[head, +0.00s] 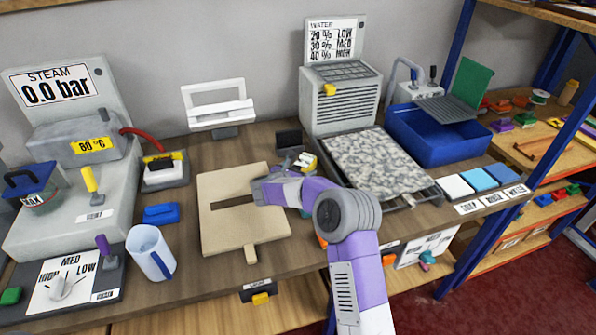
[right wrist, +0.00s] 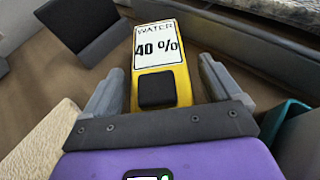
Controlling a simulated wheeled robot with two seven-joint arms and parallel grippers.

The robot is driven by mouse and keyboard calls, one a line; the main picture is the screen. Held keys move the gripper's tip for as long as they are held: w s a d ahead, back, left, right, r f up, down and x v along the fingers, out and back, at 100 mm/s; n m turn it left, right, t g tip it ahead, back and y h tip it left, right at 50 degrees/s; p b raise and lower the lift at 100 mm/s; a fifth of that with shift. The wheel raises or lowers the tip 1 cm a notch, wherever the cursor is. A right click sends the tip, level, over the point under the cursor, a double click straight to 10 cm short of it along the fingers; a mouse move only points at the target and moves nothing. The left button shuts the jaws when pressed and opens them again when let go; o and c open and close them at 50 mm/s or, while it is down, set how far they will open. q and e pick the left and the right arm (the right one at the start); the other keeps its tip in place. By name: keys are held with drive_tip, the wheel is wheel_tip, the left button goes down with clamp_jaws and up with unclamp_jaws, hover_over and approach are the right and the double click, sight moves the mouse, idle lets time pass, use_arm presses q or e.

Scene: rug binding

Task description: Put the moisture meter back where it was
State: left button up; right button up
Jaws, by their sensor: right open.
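The moisture meter (right wrist: 162,75) is yellow with a white screen reading "WATER 40 %" and a black pad below it. In the right wrist view it lies between the two grey fingers of my right gripper (right wrist: 161,66), with gaps showing at both sides. In the head view the meter (head: 308,160) is small and partly hidden by my right gripper (head: 293,164), at the back of the workbench. The right gripper is open. A dark block (head: 288,138) stands just behind the meter; it also shows in the right wrist view (right wrist: 78,30). My left gripper is out of view.
A beige board (head: 222,222) with a dark slot lies left of the gripper. A speckled rug piece (head: 375,165) on a tray is close on the right. A grey vented machine (head: 346,100) with a WATER sign stands behind.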

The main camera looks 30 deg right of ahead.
drive_tip(key=shift+r, duration=0.2)
drive_tip(key=p+v, duration=0.2)
drive_tip(key=v, duration=1)
